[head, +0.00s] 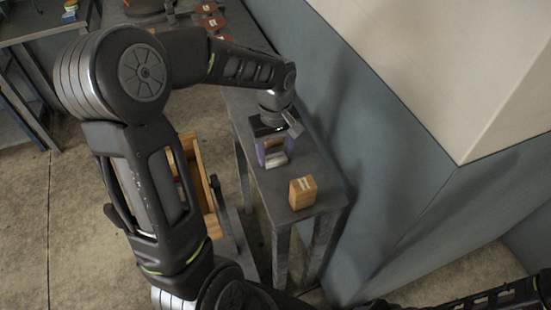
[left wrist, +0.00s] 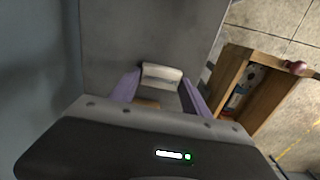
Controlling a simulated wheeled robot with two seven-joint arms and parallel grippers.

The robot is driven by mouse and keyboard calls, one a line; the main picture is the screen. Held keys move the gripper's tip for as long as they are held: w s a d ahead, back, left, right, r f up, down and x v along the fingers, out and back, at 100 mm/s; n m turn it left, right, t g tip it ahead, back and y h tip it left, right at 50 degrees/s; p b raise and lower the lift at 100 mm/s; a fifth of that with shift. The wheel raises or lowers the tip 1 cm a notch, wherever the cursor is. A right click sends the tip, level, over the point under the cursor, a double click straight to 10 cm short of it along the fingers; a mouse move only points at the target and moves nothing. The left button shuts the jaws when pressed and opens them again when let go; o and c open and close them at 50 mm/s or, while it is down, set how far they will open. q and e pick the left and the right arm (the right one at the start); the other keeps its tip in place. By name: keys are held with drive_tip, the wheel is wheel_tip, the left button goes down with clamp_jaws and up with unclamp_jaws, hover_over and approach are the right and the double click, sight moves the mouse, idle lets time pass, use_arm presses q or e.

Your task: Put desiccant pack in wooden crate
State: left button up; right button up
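A small white pack (left wrist: 161,76), which looks like the desiccant pack, is between the purple fingers of my left gripper (left wrist: 160,82). It also shows in the head view (head: 275,159), low between the fingertips of my left gripper (head: 275,162), over the narrow grey table. The fingers are apart, with the pack filling most of the gap; whether they press on it I cannot tell. The wooden crate (head: 212,217) stands left of the table, partly hidden by my left arm. In the left wrist view the crate (left wrist: 228,67) is at the right, with items inside. My right gripper is not in view.
A wooden block (head: 302,193) stands on the near end of the grey table (head: 321,201). A brown thing (left wrist: 147,103) shows partly between the fingers. A blue-grey wall (head: 375,150) borders the table on the right. Other tables with goods are at the back left.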

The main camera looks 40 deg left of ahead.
sight(275, 156)
use_arm(q)
drive_tip(key=c, duration=0.9)
wheel_tip(275, 156, up, 10)
idle(0.6)
